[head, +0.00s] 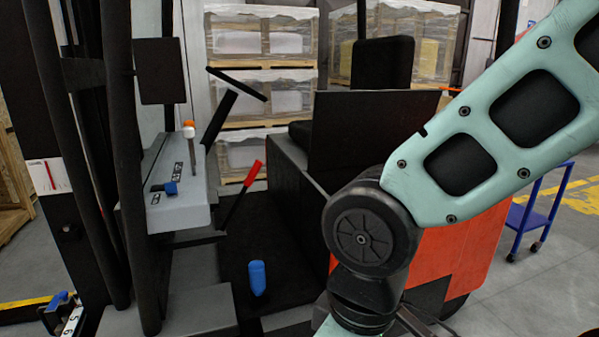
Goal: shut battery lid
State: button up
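An orange and black forklift (462,245) stands in the middle of the head view. A flat black panel (365,125) stands upright on its body, in front of the black seat back (384,62). It looks like the battery lid, raised, but I cannot be sure. My teal arm crosses from the upper right and covers part of the forklift's side and the panel's lower right. My gripper is below the frame edge, so its fingers and anything in them are hidden.
A grey console (180,195) with small levers is at left. A red-handled lever (253,174) rises from the dark floor well, where a blue bottle (257,278) stands. Black mast posts (115,150) fill the left. A blue cart (538,215) is at right. Wrapped crates (262,45) stand behind.

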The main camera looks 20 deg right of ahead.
aim_at(358, 127)
jog(key=i+l, duration=0.2)
jog(key=l, duration=0.15)
jog(key=i+l, duration=0.2)
jog(key=l, duration=0.2)
jog(key=i+l, duration=0.25)
jog(key=l, duration=0.1)
